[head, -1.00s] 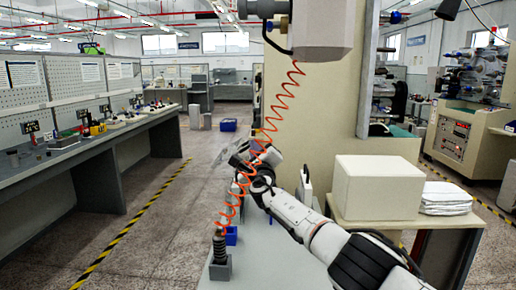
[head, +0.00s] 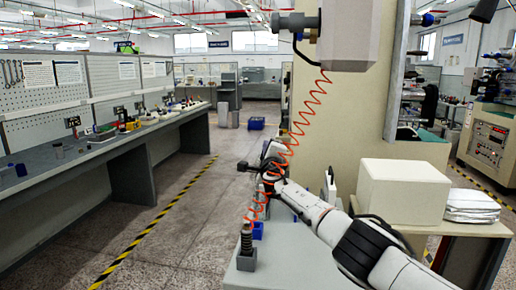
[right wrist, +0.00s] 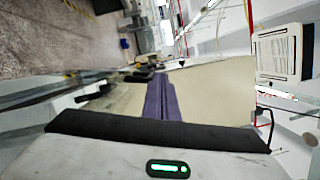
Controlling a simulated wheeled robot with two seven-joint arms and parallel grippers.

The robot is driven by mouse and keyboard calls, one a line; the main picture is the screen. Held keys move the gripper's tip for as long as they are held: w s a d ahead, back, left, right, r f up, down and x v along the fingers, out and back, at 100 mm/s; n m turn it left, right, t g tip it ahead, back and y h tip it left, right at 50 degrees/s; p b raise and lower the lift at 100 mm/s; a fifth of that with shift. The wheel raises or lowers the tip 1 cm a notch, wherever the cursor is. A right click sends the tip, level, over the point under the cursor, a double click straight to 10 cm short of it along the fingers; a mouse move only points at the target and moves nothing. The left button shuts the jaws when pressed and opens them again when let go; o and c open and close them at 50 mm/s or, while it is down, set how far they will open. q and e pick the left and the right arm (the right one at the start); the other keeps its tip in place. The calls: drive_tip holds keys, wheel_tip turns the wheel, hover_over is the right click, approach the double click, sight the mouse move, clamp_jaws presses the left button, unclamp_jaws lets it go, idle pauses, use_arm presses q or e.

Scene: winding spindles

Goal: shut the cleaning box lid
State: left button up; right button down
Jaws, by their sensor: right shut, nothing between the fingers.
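I cannot pick out the cleaning box or its lid for certain. A plain cream box (head: 403,190) stands on the side table at the right in the head view; no open lid shows on it, and I cannot tell if it is the cleaning box. My right gripper (head: 269,150) is over the grey bench, beside the orange coiled hose, apart from the cream box. In the right wrist view its purple fingers (right wrist: 160,98) are together and empty. My left gripper is not in view.
The orange coiled hose (head: 309,103) hangs down close to my right arm. A dark spring-like post in a grey block (head: 246,259) stands on the bench's near end. White folded cloths (head: 472,205) lie right of the cream box. The floor aisle at the left is clear.

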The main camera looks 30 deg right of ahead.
drive_tip(key=shift+w+a+f+n, duration=0.15)
drive_tip(key=shift+w+a+n, duration=0.15)
drive_tip(key=shift+n, duration=0.2)
drive_tip(key=shift+a, duration=0.2)
idle(0.9)
